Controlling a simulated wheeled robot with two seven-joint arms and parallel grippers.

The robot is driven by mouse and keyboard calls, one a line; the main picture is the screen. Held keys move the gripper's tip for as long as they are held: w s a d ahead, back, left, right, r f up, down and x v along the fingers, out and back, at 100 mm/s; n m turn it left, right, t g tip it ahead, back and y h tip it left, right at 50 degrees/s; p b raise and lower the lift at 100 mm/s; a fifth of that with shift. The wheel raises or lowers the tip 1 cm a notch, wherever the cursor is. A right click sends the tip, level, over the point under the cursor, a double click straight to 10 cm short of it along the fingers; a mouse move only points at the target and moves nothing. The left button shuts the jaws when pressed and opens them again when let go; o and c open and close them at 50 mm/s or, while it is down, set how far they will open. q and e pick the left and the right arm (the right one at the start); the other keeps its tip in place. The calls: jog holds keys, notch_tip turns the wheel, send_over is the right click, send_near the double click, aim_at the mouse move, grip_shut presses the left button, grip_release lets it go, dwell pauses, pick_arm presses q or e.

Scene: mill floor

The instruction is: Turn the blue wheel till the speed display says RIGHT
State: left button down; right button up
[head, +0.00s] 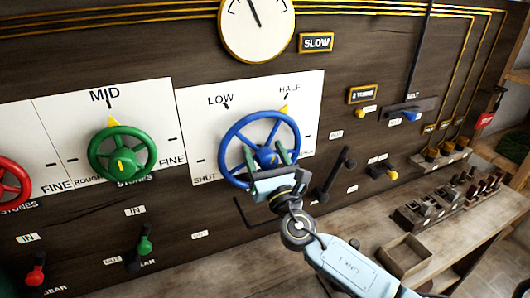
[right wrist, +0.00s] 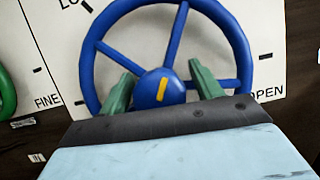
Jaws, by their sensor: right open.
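The blue wheel (head: 237,134) is mounted on a white panel marked SHUT, LOW and HALF. Its yellow pointer (head: 283,111) is at HALF. In the right wrist view the blue wheel (right wrist: 94,62) fills the middle, with its hub between my fingers. My right gripper (head: 268,150) is open in front of the hub; the green fingers also show in the right wrist view (right wrist: 160,85). I cannot tell whether they touch the wheel. The speed display (head: 317,42) reads SLOW. My left gripper is not in view.
A green wheel (head: 94,153) and a red wheel (head: 25,183) stand to the left. A dark lever (head: 335,172) is close to the right of my gripper. A dial (head: 257,35) is above. A wooden bench (head: 465,215) with an open box (head: 405,258) lies at lower right.

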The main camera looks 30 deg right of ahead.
jog(key=shift+c, duration=0.3)
jog(key=c, duration=0.9)
jog(key=shift+c, duration=0.2)
jog(key=shift+m+h, duration=0.4)
jog(key=shift+m, duration=0.1)
jog(key=m+h+b, duration=0.1)
jog(key=m, duration=0.1)
jog(key=shift+d+m+g, duration=0.1)
jog(key=shift+m+g, duration=0.2)
jog(key=shift+m, duration=0.1)
jog(key=m+h, duration=0.2)
jog(key=m, duration=0.1)
jog(key=shift+m+g, duration=0.4)
jog(key=m+h, duration=0.1)
jog(key=m, duration=0.1)
jog(key=m+g, duration=0.1)
jog(key=m, duration=0.1)
jog(key=shift+d+h, duration=0.15)
jog(key=shift+h, duration=0.25)
jog(key=shift+f+m+g+h+p, duration=0.15)
jog(key=shift+m+g+p, duration=0.25)
jog(key=shift+m, duration=0.6)
jog(key=shift+m+g+h+p, duration=0.15)
jog(key=shift+m+g, duration=0.35)
jog(key=shift+m, duration=0.8)
